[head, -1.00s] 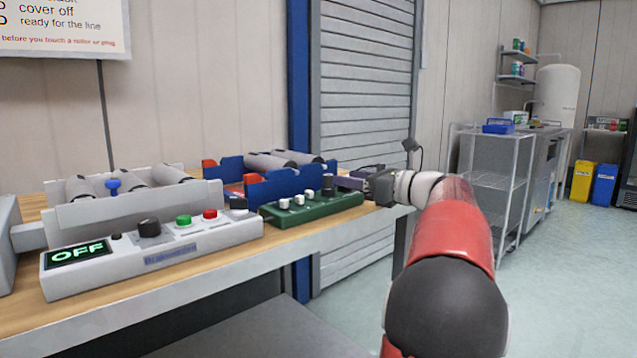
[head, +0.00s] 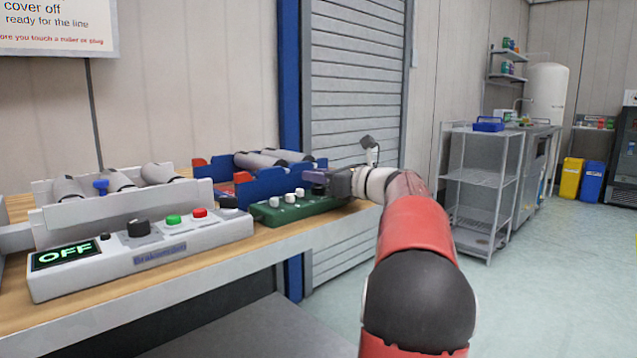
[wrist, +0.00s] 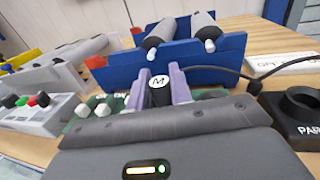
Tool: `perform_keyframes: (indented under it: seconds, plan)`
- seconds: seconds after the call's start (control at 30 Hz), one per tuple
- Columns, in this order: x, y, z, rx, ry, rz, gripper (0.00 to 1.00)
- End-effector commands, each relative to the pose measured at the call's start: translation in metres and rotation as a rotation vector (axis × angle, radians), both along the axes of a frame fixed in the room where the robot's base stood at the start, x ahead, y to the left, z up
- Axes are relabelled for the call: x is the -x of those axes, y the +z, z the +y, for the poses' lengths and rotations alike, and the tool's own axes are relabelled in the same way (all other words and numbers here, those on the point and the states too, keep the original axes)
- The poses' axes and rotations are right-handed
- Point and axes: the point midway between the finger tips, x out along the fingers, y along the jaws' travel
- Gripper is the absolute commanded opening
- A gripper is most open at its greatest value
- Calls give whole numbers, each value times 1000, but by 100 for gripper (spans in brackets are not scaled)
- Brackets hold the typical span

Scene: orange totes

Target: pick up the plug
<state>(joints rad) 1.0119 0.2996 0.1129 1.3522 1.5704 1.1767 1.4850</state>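The plug (wrist: 158,92) is a dark upright piece with a white "M" label on top. In the wrist view it stands between the two purple fingers of my gripper (wrist: 159,83), at the end of the green control strip (wrist: 88,113). The fingers stand open on either side of it, with little room; contact is not clear. In the head view my gripper (head: 328,184) is at the right end of the green strip (head: 292,209) and largely hides the plug. The plug's lower end is hidden.
A blue roller unit (head: 262,180) stands just behind the strip. A grey roller unit (head: 150,240) with an OFF display stands to the left. In the wrist view, a black cable (wrist: 275,72) and a black round holder (wrist: 300,107) lie on the right of the wooden bench.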

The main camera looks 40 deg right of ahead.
Motion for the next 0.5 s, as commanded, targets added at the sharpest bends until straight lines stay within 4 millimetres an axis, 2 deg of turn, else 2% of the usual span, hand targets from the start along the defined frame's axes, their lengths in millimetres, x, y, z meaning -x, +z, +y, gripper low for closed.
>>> perform_keyframes:
  seconds: [0.03,0.13,0.5]
  plan:
    - [0,0,0,0,0,0,12]
    - [0,0,0,0,0,0,0]
    - [0,7,0,2,0,-1,0]
